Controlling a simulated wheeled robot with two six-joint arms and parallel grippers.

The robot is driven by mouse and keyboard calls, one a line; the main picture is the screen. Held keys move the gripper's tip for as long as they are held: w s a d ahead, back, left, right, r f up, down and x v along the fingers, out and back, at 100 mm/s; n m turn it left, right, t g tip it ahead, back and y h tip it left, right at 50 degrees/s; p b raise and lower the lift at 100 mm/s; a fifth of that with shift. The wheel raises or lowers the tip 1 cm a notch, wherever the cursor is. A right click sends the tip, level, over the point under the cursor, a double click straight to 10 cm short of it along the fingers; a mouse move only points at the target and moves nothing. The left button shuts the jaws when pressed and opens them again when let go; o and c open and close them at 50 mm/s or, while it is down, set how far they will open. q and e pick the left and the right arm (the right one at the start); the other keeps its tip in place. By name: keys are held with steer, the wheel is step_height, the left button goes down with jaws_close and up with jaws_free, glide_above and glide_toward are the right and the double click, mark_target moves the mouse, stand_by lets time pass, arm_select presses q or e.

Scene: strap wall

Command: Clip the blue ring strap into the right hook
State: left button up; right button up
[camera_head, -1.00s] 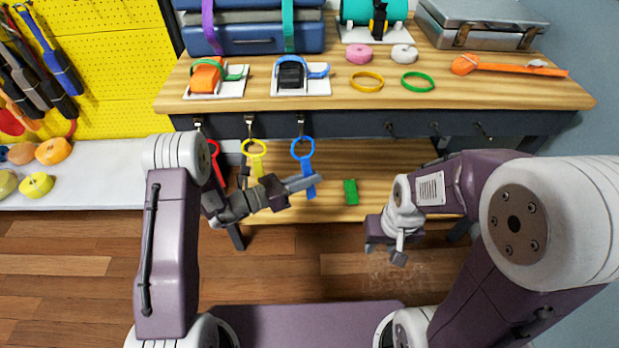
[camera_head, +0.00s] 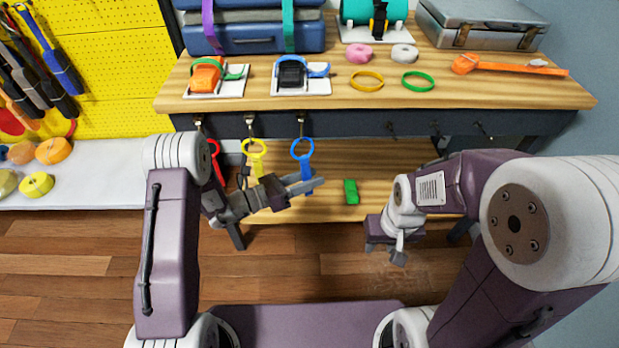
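The blue ring strap (camera_head: 302,149) hangs by its ring below a hook (camera_head: 301,121) on the bench's front edge, with its blue tail hanging down. My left gripper (camera_head: 310,182) is open at the strap's tail, below the ring. Its fingers overlap the tail in this view; I cannot tell whether they touch it. Three empty dark hooks sit further right on the edge: a left one (camera_head: 391,129), a middle one (camera_head: 436,129) and a rightmost one (camera_head: 482,130). My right gripper (camera_head: 385,250) seems open and empty, low below these hooks.
A yellow ring strap (camera_head: 254,148) and a red one (camera_head: 214,147) hang left of the blue one. A green block (camera_head: 351,192) lies on the lower shelf (camera_head: 385,192). The bench top (camera_head: 330,106) holds cases, buckles, tape rolls and loose rings. The edge between the blue strap and the empty hooks is clear.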

arm_select(q)
steer(key=shift+s+a, duration=0.1)
steer(key=shift+a, duration=0.25)
steer(key=p+v, duration=0.2)
steer(key=v, duration=0.6)
steer(key=shift+a+p, duration=0.15)
steer(key=shift+p, duration=0.2)
steer(key=shift+s, duration=0.1)
